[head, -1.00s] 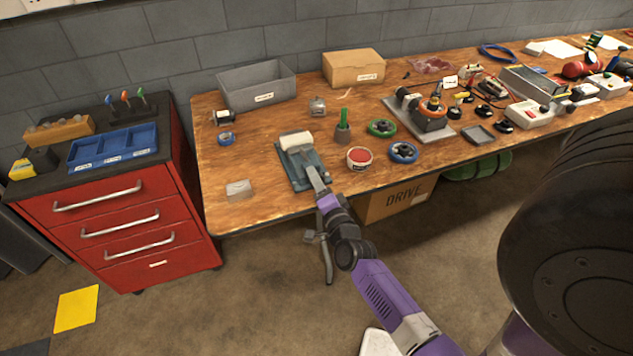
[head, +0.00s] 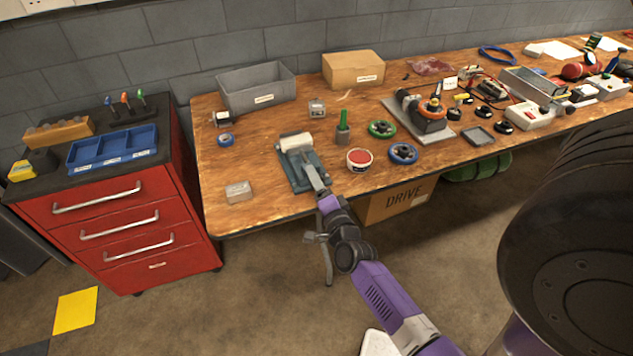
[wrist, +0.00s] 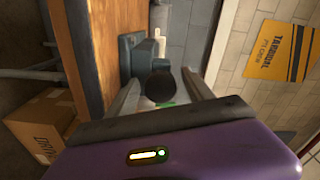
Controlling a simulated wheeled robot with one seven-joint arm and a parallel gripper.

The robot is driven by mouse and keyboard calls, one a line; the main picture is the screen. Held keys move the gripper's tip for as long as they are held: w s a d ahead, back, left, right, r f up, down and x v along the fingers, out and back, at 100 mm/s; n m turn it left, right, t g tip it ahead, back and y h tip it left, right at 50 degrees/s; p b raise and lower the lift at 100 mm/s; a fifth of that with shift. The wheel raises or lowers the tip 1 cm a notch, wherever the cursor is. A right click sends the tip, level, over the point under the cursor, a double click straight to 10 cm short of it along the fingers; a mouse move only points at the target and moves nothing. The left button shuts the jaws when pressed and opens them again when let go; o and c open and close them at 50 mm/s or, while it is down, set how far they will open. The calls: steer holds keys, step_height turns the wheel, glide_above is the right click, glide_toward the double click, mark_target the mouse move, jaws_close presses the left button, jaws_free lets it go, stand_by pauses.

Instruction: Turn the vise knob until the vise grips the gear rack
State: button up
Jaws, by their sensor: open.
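The blue-grey vise (head: 307,180) is fixed at the front edge of the wooden bench in the head view, left of centre. A pale bar (head: 295,142) lies across its top and looks like the gear rack; its teeth are too small to make out. In the wrist view the vise (wrist: 128,55) stands just beyond the fingers. The dark round vise knob (wrist: 162,88) shows between my two fingers. My gripper (wrist: 162,74) is open, with one finger on each side of the knob. I cannot tell whether either finger touches it. In the head view my arm hides the knob.
A red-lidded tin (head: 360,160), a green-handled tool (head: 343,130) and a blue handwheel (head: 403,153) stand right of the vise. A small grey block (head: 238,190) lies to its left. A cardboard box (head: 395,203) is under the bench. The bench front left is mostly clear.

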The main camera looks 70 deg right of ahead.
steer(key=v, duration=0.7)
steer(key=shift+s+a, duration=0.25)
steer(key=shift+s, duration=0.05)
stand_by(0.3)
